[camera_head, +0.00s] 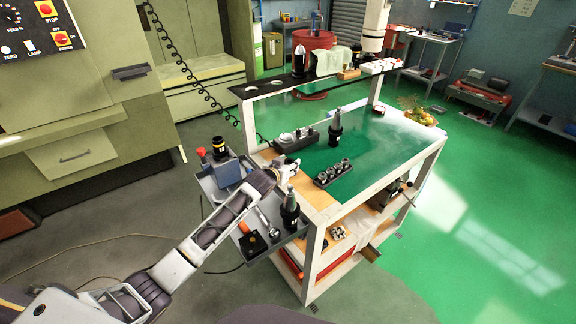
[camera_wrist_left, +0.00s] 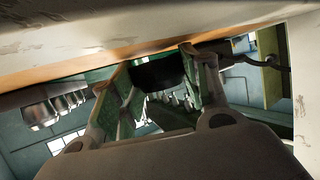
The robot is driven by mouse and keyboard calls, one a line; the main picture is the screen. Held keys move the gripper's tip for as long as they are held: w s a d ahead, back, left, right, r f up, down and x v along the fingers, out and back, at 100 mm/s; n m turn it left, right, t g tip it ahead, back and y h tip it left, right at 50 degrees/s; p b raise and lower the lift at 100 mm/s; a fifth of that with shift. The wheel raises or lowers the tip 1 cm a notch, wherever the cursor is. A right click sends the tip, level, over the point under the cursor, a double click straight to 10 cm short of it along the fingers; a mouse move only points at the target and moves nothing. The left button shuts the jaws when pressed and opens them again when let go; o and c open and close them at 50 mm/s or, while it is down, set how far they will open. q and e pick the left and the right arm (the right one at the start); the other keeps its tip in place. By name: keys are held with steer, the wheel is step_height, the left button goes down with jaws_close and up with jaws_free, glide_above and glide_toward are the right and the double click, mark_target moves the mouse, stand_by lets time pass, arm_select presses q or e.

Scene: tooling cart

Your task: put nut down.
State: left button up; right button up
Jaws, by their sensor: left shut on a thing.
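My left gripper (camera_head: 285,170) is at the near left corner of the cart top (camera_head: 375,143), just above the wooden edge strip. In the left wrist view, its two fingers (camera_wrist_left: 158,78) are shut on a dark, rounded thing, which I take to be the nut (camera_wrist_left: 158,70). The nut is hard to make out in the head view, where the gripper covers it. I cannot tell whether it touches the cart top. My right gripper is not in view.
A block of collets (camera_head: 333,173) lies right of the gripper, and a holder with small parts (camera_head: 296,139) lies behind it. A black tool holder (camera_head: 335,128) stands upright on the green mat. Another tool holder (camera_head: 290,208) stands in the side tray below. The mat's right part is clear.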

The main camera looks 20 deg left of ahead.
mark_target(288, 164)
arm_select(q)
steer(key=shift+s+f, duration=0.15)
steer(key=shift+f, duration=0.35)
steer(key=o, duration=0.9)
steer(key=shift+f, duration=0.1)
steer(key=shift+c, duration=0.2)
steer(key=o, duration=0.3)
steer(key=shift+d+f, duration=0.1)
steer(key=shift+f, duration=0.05)
steer(key=shift+r, duration=0.55)
steer(key=shift+v, duration=1.35)
steer(key=shift+s+r, duration=0.55)
steer(key=shift+r, duration=0.05)
steer(key=shift+v, duration=0.8)
steer(key=shift+s+a+r, duration=0.3)
steer(key=shift+s+a, duration=0.05)
steer(key=shift+s, duration=0.35)
steer(key=shift+s+r, duration=0.35)
steer(key=shift+s, duration=0.35)
steer(key=shift+v, duration=1.6)
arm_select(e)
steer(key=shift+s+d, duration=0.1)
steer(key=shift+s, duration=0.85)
